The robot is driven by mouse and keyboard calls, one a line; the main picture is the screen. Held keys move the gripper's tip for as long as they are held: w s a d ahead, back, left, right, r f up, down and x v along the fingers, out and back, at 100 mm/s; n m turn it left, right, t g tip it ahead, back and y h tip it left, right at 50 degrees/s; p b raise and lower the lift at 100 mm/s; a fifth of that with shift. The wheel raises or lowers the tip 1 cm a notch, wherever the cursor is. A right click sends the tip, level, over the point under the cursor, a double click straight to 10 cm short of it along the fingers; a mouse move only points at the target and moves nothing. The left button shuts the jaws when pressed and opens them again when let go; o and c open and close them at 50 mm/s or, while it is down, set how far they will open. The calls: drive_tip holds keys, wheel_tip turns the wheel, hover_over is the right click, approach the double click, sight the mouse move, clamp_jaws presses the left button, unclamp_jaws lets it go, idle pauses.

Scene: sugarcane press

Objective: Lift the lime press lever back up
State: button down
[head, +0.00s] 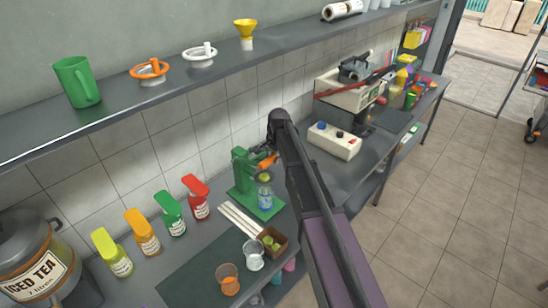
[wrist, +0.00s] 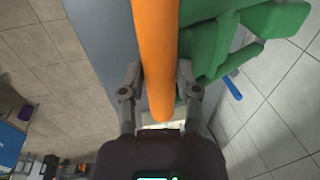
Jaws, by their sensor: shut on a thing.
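The green lime press (head: 242,172) stands on the grey counter against the tiled wall. Its orange lever (head: 265,162) shows as a short piece beside my arm, which hides part of it. In the wrist view the orange lever (wrist: 155,45) runs down the middle between the fingers, with the green press body (wrist: 225,40) to its right. My gripper (wrist: 158,88) is shut on the orange lever, one finger on each side. A clear glass (head: 265,197) stands under the press, with something green above it.
Several sauce bottles (head: 170,214) and an iced tea urn (head: 30,262) stand left of the press. White sticks (head: 240,219), a brown box of limes (head: 278,246) and cups (head: 228,280) lie in front. A white control box (head: 334,141) is to the right.

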drive_tip(key=shift+g, duration=0.4)
drive_tip(key=w+a+r+p, duration=0.1)
drive_tip(key=r, duration=0.1)
drive_tip(key=w+a+r+p, duration=0.1)
drive_tip(key=r+p, duration=0.1)
drive_tip(key=w+a+r+p, duration=0.1)
drive_tip(key=r+p, duration=0.1)
drive_tip(key=w+a+r+p, duration=0.4)
drive_tip(key=w, duration=0.1)
drive_tip(key=shift+a, duration=0.35)
drive_tip(key=shift+h, duration=0.3)
drive_tip(key=c, duration=0.7)
unclamp_jaws()
drive_tip(key=shift+s, duration=0.1)
drive_tip(key=o, duration=0.4)
drive_tip(key=shift+f, duration=0.15)
drive_tip(key=shift+c, duration=0.2)
